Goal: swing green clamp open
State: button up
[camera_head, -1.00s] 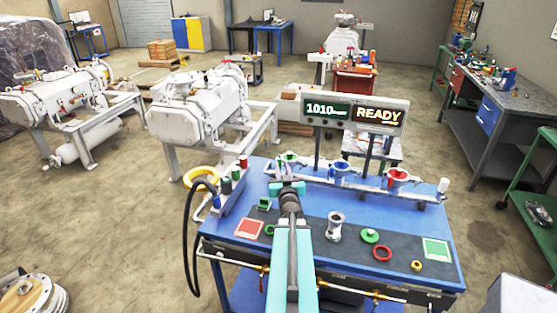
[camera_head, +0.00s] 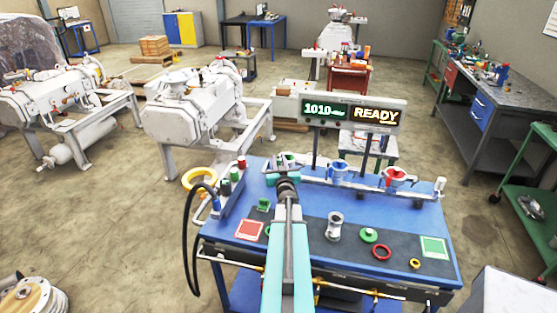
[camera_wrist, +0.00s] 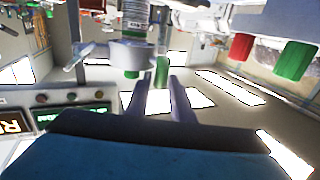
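The green clamp sits on the pipe fitting at the left end of the rail on the blue bench; in the head view its green part (camera_head: 279,158) is mostly hidden behind my wrist. In the wrist view, which looks upside down, a green handle (camera_wrist: 162,70) shows just beyond and between my fingertips. My gripper (camera_wrist: 157,84) has its two fingers apart, and I see nothing clearly held. I cannot tell whether the handle touches a finger. In the head view my arm reaches over the bench, and the fingers are hidden.
Blue (camera_head: 338,170) and red (camera_head: 394,176) clamped fittings stand to the right on the rail. The display (camera_head: 353,112) reading 1010 and READY stands behind. Red and green knobs (camera_wrist: 298,60) are near in the wrist view. A metal pipe piece (camera_head: 335,226) and rings lie on the bench.

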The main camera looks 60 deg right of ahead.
grip_shut()
